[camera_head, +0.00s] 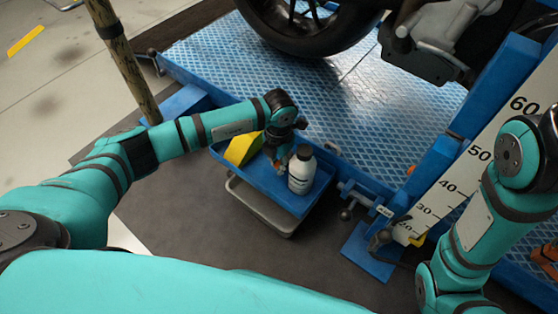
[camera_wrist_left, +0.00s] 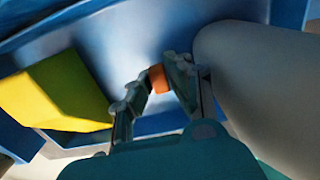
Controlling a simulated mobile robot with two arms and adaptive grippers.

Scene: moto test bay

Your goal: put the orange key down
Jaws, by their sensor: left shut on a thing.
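The orange key (camera_wrist_left: 158,78) shows as a small orange block between the fingertips of my left gripper (camera_wrist_left: 160,80) in the left wrist view. The gripper is shut on it. In the head view my left gripper (camera_head: 278,156) reaches down over the blue tray (camera_head: 310,203), between a yellow object and a white bottle. The key is hard to make out there. In the wrist view the blue tray floor lies behind the key; I cannot tell whether the key touches it. My right arm is at the right of the head view, but its gripper is out of sight.
The white bottle (camera_head: 301,172) with a dark cap stands in the tray on the right, close to the gripper. The yellow object (camera_head: 240,150) is on the left. A grey bin (camera_head: 258,208) is under the tray. A blue lift platform (camera_head: 215,55) with a motorcycle lies behind.

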